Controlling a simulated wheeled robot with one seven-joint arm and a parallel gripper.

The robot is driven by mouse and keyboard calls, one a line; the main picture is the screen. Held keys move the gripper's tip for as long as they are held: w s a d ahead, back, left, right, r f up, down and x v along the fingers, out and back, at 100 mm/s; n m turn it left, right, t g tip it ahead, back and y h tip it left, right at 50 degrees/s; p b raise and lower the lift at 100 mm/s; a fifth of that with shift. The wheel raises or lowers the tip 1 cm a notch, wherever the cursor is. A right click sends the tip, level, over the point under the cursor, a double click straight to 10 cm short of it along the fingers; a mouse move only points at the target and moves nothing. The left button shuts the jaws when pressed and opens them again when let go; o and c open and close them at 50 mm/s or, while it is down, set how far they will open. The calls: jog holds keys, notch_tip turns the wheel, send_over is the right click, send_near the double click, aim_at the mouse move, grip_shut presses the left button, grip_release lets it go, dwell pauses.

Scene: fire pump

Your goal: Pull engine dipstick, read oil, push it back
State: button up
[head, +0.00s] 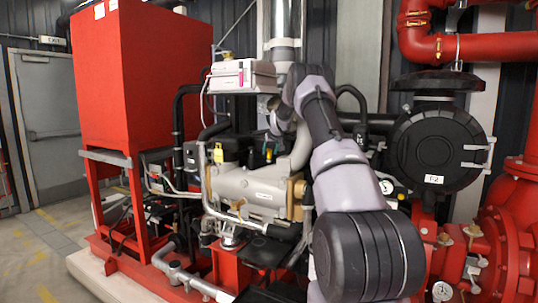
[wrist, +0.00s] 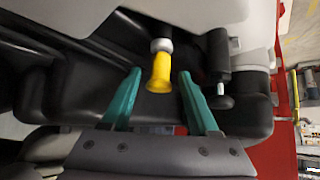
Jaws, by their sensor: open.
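A yellow handle, likely the dipstick's (wrist: 159,80), shows in the wrist view, with a pale metal collar at its upper end. My gripper (wrist: 160,71) is open. Its two green fingers lie one on each side of the handle in the picture, with a gap on both sides, and I see no contact. The rod of the dipstick is hidden. In the head view a small yellow piece (head: 269,155) shows on the engine (head: 252,190), just left of my arm.
A black cylinder with a knob (wrist: 218,70) stands close to the right finger. A large red tank (head: 125,75) is at left. A grey box (head: 243,76) sits above the engine. Red pipes (head: 480,47) and a round black housing (head: 438,150) are at right. Open floor (head: 45,255) is at lower left.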

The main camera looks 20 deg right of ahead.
jog(key=shift+x, duration=1)
grip_shut()
dwell(0.8)
